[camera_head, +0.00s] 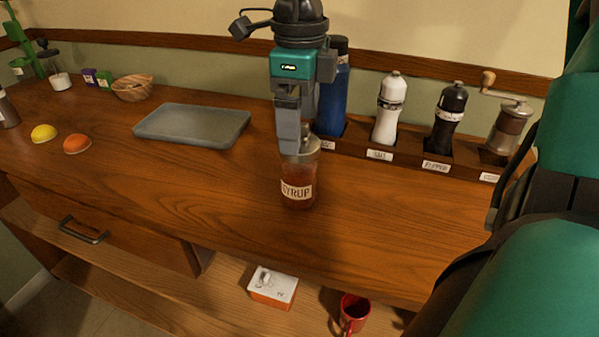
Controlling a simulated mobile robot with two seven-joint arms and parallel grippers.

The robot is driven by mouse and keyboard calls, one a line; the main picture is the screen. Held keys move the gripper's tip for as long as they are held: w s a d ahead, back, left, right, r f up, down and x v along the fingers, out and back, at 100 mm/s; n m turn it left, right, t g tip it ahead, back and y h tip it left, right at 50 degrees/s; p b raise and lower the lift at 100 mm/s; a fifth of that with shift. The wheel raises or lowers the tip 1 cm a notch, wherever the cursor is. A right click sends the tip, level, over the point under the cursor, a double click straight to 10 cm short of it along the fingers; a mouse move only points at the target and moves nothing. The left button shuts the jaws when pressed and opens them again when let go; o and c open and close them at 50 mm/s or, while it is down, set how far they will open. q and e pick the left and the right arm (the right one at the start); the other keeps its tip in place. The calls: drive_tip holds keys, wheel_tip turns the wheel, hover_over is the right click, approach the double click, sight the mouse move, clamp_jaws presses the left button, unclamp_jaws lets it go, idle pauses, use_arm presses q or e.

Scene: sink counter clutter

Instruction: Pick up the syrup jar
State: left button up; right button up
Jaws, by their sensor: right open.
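The syrup jar (299,190) stands upright on the wooden counter, with a dark amber body, a pale "SYRUP" label and a clear upper part. My right gripper (293,142) points down from above, with its fingers at the top of the jar, overlapping its upper left side in the picture. The gripper is open. The fingers hide part of the jar's top, and I cannot tell whether they touch it. My left gripper is not in view.
Behind the jar, a wooden rack (408,158) holds a white salt mill (389,110), a black pepper mill (446,118), a grinder (508,130) and a blue bottle (333,100). A grey tray (192,126) lies left. The front counter is clear; a red mug (354,312) sits below.

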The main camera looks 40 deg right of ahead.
wheel_tip(320, 180, down, 2)
drive_tip(key=shift+f, duration=0.1)
drive_tip(key=c, duration=1.8)
clamp_jaws()
drive_tip(key=shift+r, duration=0.25)
